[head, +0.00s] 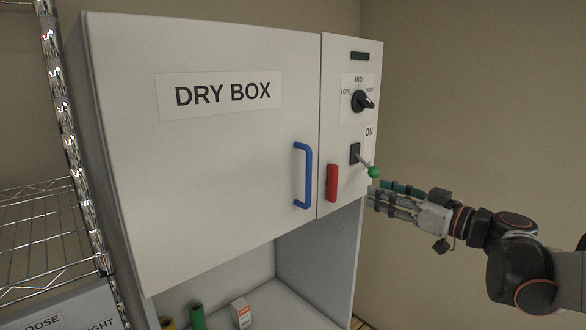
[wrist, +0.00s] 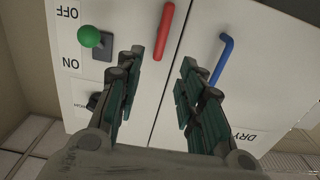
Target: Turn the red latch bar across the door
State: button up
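The red latch bar (head: 332,183) stands upright on the panel just right of the door seam in the head view, not across the seam. It also shows in the wrist view (wrist: 164,31), beyond my fingertips and between their lines. The white door (head: 210,150) reads DRY BOX, lies flush with the panel and has a blue handle (head: 304,175). My gripper (head: 372,195) is right of the bar, near the panel's right edge. In the wrist view my gripper (wrist: 160,68) has its fingers apart with nothing between them.
A toggle switch with a green ball (head: 374,172) juts out close to my fingers, above them in the head view. A black dial (head: 362,101) sits higher. Below the door is an open bay with spools (head: 198,316) and a small box (head: 241,313). A wire rack (head: 45,240) stands left.

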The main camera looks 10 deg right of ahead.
aim_at(337, 179)
jog(key=x, duration=1.3)
jog(key=shift+w+a, duration=0.1)
jog(key=shift+a, duration=0.05)
grip_shut()
